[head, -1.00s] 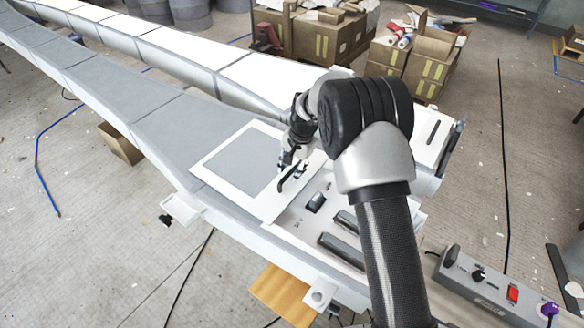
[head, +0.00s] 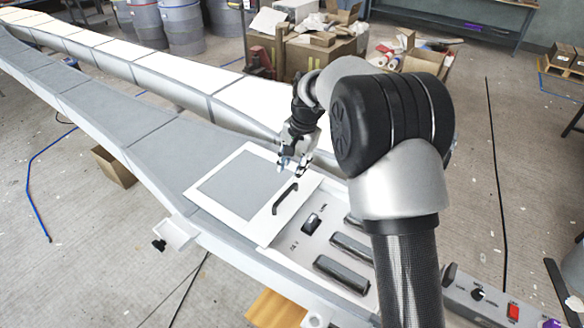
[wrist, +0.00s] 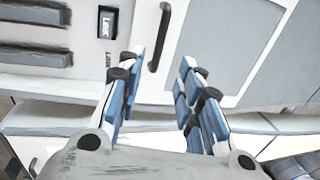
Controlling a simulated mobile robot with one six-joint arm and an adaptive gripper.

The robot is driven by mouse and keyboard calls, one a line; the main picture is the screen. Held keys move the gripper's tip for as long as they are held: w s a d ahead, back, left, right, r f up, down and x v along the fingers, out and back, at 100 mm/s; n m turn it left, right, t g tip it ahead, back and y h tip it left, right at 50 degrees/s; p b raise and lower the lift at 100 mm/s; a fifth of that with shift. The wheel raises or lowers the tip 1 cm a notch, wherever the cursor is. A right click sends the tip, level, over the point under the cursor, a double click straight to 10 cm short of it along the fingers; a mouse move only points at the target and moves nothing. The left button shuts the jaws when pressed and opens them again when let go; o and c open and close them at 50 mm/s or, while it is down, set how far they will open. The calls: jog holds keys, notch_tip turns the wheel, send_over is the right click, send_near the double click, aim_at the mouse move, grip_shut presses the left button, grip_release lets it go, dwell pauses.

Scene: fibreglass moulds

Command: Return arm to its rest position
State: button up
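My gripper (head: 291,167) hangs above the mould near the white framed panel (head: 208,190). In the wrist view my gripper (wrist: 158,85) has its two blue-padded fingers apart, with nothing between them. A dark handle (head: 285,198) is fixed on the panel's right border; it also shows in the wrist view (wrist: 159,38), just beyond the fingertips and apart from them. My arm reaches up from the bottom right and bends over toward the mould.
The long grey mould (head: 150,135) runs to the upper left. Beside the panel are a black switch (head: 312,222) and dark bars (head: 343,273). A control box with a red button (head: 513,312) is at lower right. Cardboard boxes (head: 320,55) and drums (head: 182,22) stand behind.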

jog(key=s+d+r+n+t+b, duration=0.1)
jog(key=s+d+r+n+b, duration=0.15)
jog(key=s+r, duration=0.45)
jog(key=s+d+r+n+t+b, duration=0.1)
jog(key=s+d+r, duration=0.3)
jog(key=s, duration=0.6)
jog(key=s+d+f+n+h+b, duration=0.1)
jog(key=s+n, duration=0.1)
jog(key=s, duration=0.8)
jog(key=s+d+f+n+t+b, duration=0.1)
jog(key=s+d+n, duration=0.1)
jog(key=s, duration=0.8)
jog(key=shift+s+d+f+h, duration=0.15)
jog(key=shift+s+f+h, duration=0.15)
jog(key=shift+f+h, duration=0.1)
